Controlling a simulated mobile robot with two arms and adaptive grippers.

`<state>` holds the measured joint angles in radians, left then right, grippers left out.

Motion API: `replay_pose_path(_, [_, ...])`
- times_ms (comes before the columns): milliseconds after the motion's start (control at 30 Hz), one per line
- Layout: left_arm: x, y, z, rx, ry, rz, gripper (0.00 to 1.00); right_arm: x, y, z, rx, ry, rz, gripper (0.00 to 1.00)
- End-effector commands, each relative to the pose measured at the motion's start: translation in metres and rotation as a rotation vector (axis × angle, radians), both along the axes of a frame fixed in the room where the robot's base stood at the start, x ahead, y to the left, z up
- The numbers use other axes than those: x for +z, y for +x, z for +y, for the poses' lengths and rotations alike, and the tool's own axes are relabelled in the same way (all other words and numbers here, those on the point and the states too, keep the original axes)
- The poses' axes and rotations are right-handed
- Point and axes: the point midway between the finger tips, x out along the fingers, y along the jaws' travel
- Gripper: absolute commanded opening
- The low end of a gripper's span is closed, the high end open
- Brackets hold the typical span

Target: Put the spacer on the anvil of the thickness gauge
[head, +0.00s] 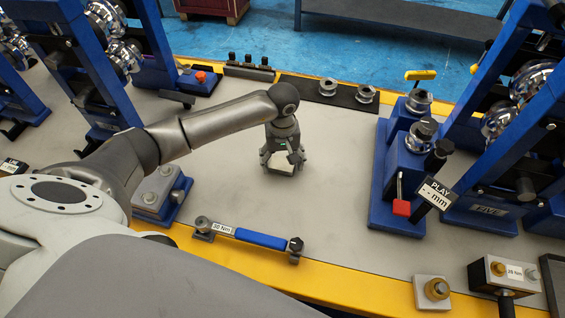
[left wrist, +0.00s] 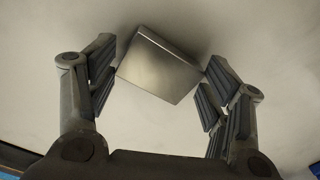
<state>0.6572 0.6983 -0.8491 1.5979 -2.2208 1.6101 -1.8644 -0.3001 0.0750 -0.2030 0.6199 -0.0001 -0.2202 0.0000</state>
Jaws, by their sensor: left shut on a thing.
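The spacer (left wrist: 158,66) looks like a flat rectangular metal block. In the left wrist view it sits slightly turned between the finger pads of my left gripper (left wrist: 160,82), which are shut on its two sides. In the head view my left gripper (head: 282,163) points down over the bare middle of the bench, with the pale block low between its fingers. A blue gauge stand (head: 398,190) with a "PLAY -- mm" display (head: 434,193) stands to its right, apart from it; I take this as the thickness gauge. I cannot make out its anvil clearly. My right gripper is out of view.
A blue-handled 30 Nm wrench (head: 260,239) lies near the yellow front edge. Metal rings (head: 327,87) stand on a black strip behind the gripper. Blue roller frames (head: 505,165) rise on both sides. The grey bench top (head: 330,195) between gripper and gauge is clear.

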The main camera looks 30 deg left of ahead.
Motion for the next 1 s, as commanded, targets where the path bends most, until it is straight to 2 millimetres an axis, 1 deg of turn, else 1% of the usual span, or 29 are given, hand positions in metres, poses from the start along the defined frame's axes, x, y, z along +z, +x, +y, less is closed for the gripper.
replay_pose_path(200, [0.0017,0.0013,0.0001,0.000,-0.001,-0.004,0.32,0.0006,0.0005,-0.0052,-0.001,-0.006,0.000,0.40])
replay_pose_path(333, [-0.0024,0.0014,0.0000,0.000,-0.001,-0.004,0.32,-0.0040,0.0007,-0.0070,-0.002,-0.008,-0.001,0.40])
replay_pose_path(367, [-0.0029,0.0007,0.0000,0.000,0.000,-0.002,0.74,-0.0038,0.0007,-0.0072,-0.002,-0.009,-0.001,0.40])
replay_pose_path(500, [-0.0019,0.0006,-0.0001,0.000,0.000,-0.001,0.92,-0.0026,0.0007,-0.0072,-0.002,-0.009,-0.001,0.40])
replay_pose_path(533, [-0.0020,0.0006,-0.0001,0.000,0.000,-0.001,0.94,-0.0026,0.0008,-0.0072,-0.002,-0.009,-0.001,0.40])
replay_pose_path(867, [-0.0017,0.0003,-0.0001,0.000,0.000,-0.001,0.94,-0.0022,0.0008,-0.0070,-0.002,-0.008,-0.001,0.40])
replay_pose_path(1000, [0.0044,0.0008,0.0001,0.001,0.000,-0.002,0.94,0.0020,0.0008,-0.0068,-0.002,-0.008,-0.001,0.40])
